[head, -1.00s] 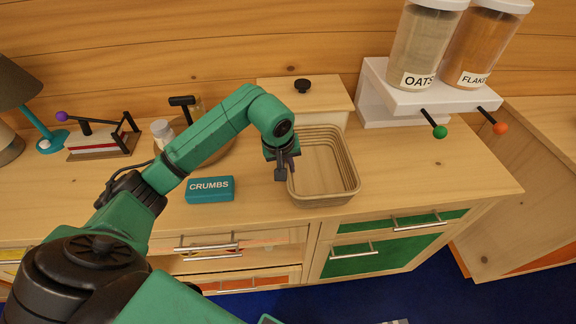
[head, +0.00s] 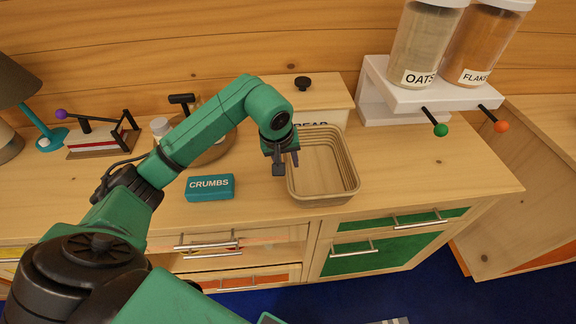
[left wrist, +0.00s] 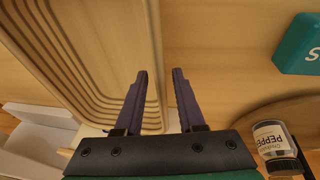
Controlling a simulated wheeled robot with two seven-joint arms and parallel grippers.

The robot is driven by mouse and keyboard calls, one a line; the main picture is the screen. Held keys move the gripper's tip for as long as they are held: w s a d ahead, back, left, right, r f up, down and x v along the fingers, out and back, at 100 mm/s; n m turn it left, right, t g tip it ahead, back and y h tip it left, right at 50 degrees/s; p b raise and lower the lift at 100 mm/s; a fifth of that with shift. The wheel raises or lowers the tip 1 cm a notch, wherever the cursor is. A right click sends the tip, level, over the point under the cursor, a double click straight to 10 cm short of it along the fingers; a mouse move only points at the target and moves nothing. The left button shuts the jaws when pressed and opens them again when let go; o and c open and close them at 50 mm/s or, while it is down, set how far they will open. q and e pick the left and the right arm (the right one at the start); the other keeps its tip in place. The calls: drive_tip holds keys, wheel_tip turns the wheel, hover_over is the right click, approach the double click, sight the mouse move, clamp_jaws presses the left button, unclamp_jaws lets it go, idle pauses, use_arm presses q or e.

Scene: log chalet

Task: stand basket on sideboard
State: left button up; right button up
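The basket (head: 325,190), a tan, ribbed, open-topped rectangular bin, stands upright and empty on the wooden sideboard (head: 430,165). My left gripper (head: 285,168) is at the basket's left rim in the head view. Its fingers are apart. In the left wrist view the left gripper (left wrist: 160,78) is open, and the edge of the basket (left wrist: 95,50) runs down between the two fingers in the picture. I cannot tell whether either finger touches the wall. My right gripper is not in view.
A teal CRUMBS box (head: 210,187) lies left of the basket. A bread bin (head: 305,95) stands behind it. A round board with a pepper jar (left wrist: 272,140) is nearby. A white stand (head: 430,95) holds the oats and flakes dispensers. The sideboard's right end is clear.

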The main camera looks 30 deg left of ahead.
use_arm(q)
drive_tip(key=v, duration=0.9)
drive_tip(key=shift+r+b, duration=0.3)
drive_tip(key=shift+b, duration=0.15)
drive_tip(key=shift+s+d, duration=0.1)
drive_tip(key=shift+s, duration=0.05)
